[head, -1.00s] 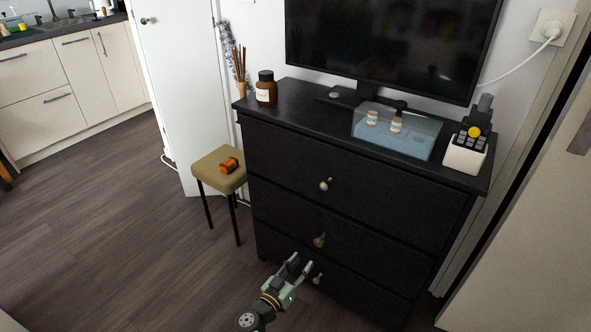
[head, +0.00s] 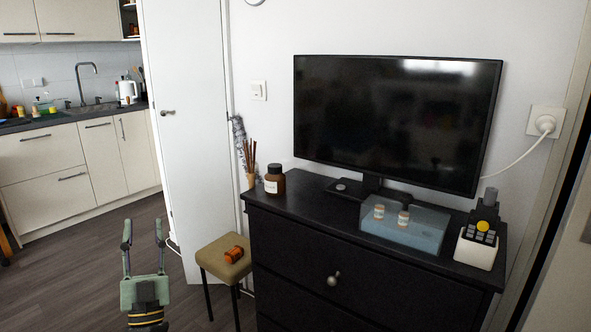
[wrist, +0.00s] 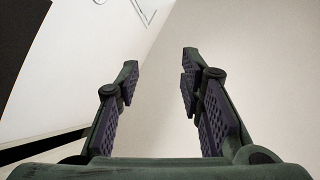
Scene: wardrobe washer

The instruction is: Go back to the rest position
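My gripper (head: 143,240) is in the lower left of the head view, pointing up, with its two fingers apart and nothing between them. It is left of the stool and the dark dresser, clear of both. In the wrist view my gripper (wrist: 158,90) also shows open and empty, with a pale, plain surface beyond it.
A black dresser (head: 300,255) carries a TV (head: 395,120), a brown jar (head: 274,180), a clear blue box (head: 400,232) with two small bottles, and a white holder (head: 476,250). An orange bottle (head: 233,254) lies on a stool (head: 222,268). A white door (head: 190,120) stands behind.

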